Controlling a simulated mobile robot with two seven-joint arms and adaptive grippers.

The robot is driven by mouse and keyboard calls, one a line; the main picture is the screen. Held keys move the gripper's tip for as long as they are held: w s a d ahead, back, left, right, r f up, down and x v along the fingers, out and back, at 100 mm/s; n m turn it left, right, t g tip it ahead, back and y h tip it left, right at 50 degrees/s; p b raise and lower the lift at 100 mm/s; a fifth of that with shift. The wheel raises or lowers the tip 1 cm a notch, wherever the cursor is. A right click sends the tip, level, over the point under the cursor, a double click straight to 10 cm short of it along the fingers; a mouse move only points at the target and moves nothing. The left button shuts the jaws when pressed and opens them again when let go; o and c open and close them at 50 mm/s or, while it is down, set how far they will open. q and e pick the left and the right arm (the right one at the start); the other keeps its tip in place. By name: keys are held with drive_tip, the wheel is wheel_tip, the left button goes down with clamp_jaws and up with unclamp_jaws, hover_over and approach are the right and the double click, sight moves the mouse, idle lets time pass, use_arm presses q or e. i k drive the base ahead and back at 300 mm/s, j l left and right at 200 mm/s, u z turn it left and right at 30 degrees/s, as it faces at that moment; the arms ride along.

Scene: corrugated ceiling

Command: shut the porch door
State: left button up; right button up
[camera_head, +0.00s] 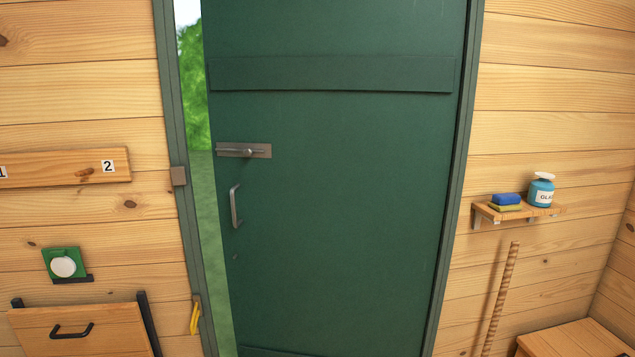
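The green porch door (345,200) stands slightly ajar in its green frame (178,150). A gap along its left edge shows grass and a bush outside. A grey pull handle (235,206) is on the door's left side. Above it is a slide bolt (244,151) on a brown plate. A small brown catch block (178,176) sits on the left frame post at about the bolt's height, apart from the bolt. The door's right edge lies along the right frame post. Neither of my grippers is in view.
On the left wall are a numbered board (60,168), a green holder with a white disc (64,264) and a wooden panel with a black handle (72,331). On the right are a small shelf (515,212) with a sponge and bottle, a twisted pole (500,295) and a wooden box (575,341).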

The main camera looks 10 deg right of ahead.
sight(331, 234)
drive_tip(key=i+l, duration=0.65)
drive_tip(key=i, duration=0.2)
drive_tip(key=j+u, duration=0.05)
